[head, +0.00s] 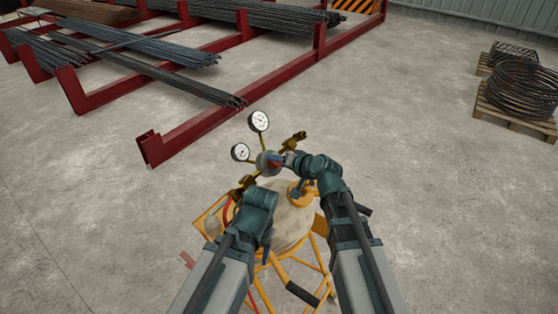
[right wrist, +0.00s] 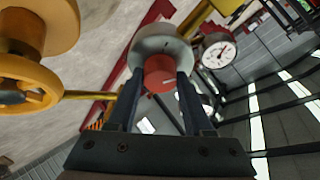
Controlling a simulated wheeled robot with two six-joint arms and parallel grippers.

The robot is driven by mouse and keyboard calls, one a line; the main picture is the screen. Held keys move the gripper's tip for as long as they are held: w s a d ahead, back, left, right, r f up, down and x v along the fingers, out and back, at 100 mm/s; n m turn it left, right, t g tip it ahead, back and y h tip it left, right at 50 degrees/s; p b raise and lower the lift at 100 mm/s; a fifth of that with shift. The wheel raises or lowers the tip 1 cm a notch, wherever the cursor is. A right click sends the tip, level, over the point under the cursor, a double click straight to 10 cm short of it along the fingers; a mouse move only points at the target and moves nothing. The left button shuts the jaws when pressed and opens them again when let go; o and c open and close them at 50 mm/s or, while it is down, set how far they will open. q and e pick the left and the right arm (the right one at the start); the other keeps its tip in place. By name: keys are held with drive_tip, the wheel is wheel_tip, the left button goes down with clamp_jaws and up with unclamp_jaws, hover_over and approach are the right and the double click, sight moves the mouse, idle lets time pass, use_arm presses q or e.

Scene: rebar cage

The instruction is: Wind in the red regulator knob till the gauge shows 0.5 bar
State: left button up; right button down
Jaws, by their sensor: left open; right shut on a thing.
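The red regulator knob (right wrist: 159,72) sits on the round silver regulator body (right wrist: 163,42) in the right wrist view. My right gripper (right wrist: 158,90) has a finger on each side of the knob and is shut on it. In the head view the right gripper (head: 279,161) reaches the regulator from the right and covers most of the knob. Two white dial gauges, an upper one (head: 259,121) and a lower left one (head: 240,152), stand on the regulator. Their needles are too small to read surely. My left gripper (head: 262,184) is open below the regulator, its fingers mostly hidden.
A yellow handwheel (right wrist: 28,85) is close at the left of the right wrist view. A pale cylinder (head: 290,222) stands in a yellow frame (head: 318,250) under my arms. Red racks with rebar (head: 215,122) lie behind; wire coils (head: 522,90) are far right. Open concrete floor surrounds the frame.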

idle(0.4)
drive_tip(key=shift+c, duration=1.5)
unclamp_jaws()
use_arm(q)
drive_tip(key=shift+r, duration=0.15)
use_arm(e)
drive_tip(key=shift+r, duration=0.1)
